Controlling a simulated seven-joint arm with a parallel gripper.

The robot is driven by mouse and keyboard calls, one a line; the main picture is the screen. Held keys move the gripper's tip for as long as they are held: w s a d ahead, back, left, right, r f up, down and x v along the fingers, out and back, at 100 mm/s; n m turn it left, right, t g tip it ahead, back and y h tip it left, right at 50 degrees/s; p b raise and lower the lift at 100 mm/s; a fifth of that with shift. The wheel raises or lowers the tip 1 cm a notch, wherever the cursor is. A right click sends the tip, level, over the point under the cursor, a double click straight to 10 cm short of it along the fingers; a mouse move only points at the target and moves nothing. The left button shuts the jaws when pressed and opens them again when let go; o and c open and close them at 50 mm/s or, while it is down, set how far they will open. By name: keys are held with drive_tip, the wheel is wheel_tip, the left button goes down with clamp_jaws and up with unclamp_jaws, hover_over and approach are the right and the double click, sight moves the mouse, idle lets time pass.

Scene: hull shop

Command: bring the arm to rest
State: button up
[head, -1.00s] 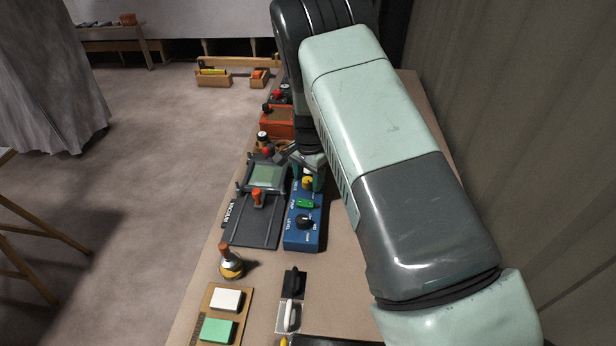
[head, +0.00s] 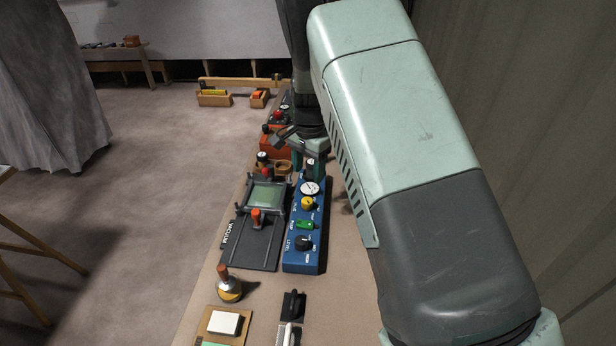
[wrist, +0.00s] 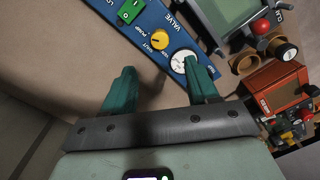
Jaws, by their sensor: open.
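My gripper (head: 310,158) is at the far end of the blue control panel (head: 306,258), partly hidden behind my arm in the head view. In the wrist view my gripper (wrist: 160,86) shows its two green fingers apart with nothing between them. The panel (wrist: 150,22) carries a gauge (head: 309,188), a yellow valve knob (head: 309,204), a green pump switch (head: 305,225) and a black level knob (head: 304,243). In the wrist view the white gauge (wrist: 180,62) lies beside the right finger. I cannot tell the height of the fingers above the bench.
The vacuum frame with a green plate (head: 265,196) stands left of the panel. Beyond it are brown rings (wrist: 282,50) and an orange box (wrist: 272,92). A knobbed brass tool (head: 229,288) and white block (head: 226,323) lie nearer. A wall rises at right.

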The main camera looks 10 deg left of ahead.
idle(0.4)
drive_tip(key=s+d+r+n+t, duration=0.1)
drive_tip(key=s+d+r, duration=0.2)
drive_tip(key=r, duration=0.4)
drive_tip(key=s+d+r+n+y, duration=0.1)
drive_tip(key=s+d+r, duration=0.25)
drive_tip(key=r, duration=0.35)
drive_tip(key=s+d+r+n+t, duration=0.1)
drive_tip(key=s+d+r, duration=0.2)
drive_tip(key=r, duration=0.4)
drive_tip(key=s+d+r+n+t, duration=0.1)
drive_tip(key=s+d+r+n, duration=0.1)
drive_tip(key=s, duration=1)
drive_tip(key=s+d+r+n+t+h, duration=0.1)
drive_tip(key=s+d+r, duration=0.4)
drive_tip(key=s, duration=0.6)
drive_tip(key=shift+s+d+n+t, duration=0.4)
drive_tip(key=shift+d+n+t, duration=0.2)
drive_tip(key=shift+t, duration=0.1)
